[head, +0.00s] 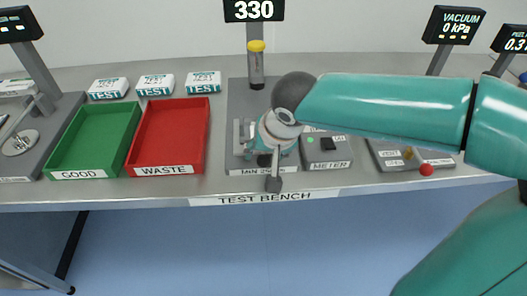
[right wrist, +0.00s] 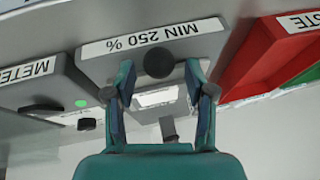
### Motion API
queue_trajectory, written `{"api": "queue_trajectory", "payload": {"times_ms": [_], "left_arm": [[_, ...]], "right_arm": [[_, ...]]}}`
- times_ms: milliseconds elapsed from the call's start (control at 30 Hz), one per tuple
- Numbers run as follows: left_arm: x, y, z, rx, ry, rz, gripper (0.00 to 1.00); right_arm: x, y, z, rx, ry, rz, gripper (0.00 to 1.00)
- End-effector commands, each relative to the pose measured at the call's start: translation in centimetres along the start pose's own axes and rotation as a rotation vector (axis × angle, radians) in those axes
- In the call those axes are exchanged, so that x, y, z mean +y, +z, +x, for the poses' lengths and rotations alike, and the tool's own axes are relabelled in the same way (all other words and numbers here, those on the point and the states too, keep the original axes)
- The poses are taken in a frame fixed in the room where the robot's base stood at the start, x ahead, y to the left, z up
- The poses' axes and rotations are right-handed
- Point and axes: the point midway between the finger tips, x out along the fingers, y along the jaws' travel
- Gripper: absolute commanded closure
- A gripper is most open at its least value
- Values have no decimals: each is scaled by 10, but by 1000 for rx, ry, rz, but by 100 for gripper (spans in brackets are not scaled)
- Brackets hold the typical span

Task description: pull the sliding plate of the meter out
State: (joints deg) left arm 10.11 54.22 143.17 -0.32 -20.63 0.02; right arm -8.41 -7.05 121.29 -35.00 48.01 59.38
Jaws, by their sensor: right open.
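The grey device labelled MIN 250 % (head: 234,120) stands on the bench under a display reading 330. A dark round knob (head: 273,184) on a short stem shows at its front. The same knob (right wrist: 158,62) shows in the right wrist view. My right gripper (head: 270,160) is over the device's front; in the right wrist view its open fingers (right wrist: 160,75) are on either side of the knob, with gaps between. A grey box labelled METER (head: 312,158), with a dark block on top, stands just right. I cannot tell which part is the sliding plate. My left gripper is not in view.
A red WASTE tray (head: 168,170) and a green GOOD tray (head: 78,174) lie left of the device. A vacuum unit with a red ball knob (head: 426,169) is at the right.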

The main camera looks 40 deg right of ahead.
Motion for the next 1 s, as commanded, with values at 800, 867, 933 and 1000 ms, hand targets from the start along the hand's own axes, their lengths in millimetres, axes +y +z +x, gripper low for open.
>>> {"api": "queue_trajectory", "payload": {"times_ms": [800, 867, 933, 1000], "left_arm": [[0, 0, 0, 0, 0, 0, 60], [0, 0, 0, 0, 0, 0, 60], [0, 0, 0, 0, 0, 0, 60], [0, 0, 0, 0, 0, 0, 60]], "right_arm": [[-1, 0, -108, 1, -2, 0, 46], [-1, 0, -113, 1, -2, 0, 46], [0, 0, -117, 0, -2, 0, 46], [0, 0, -119, 0, -1, 0, 46]]}}
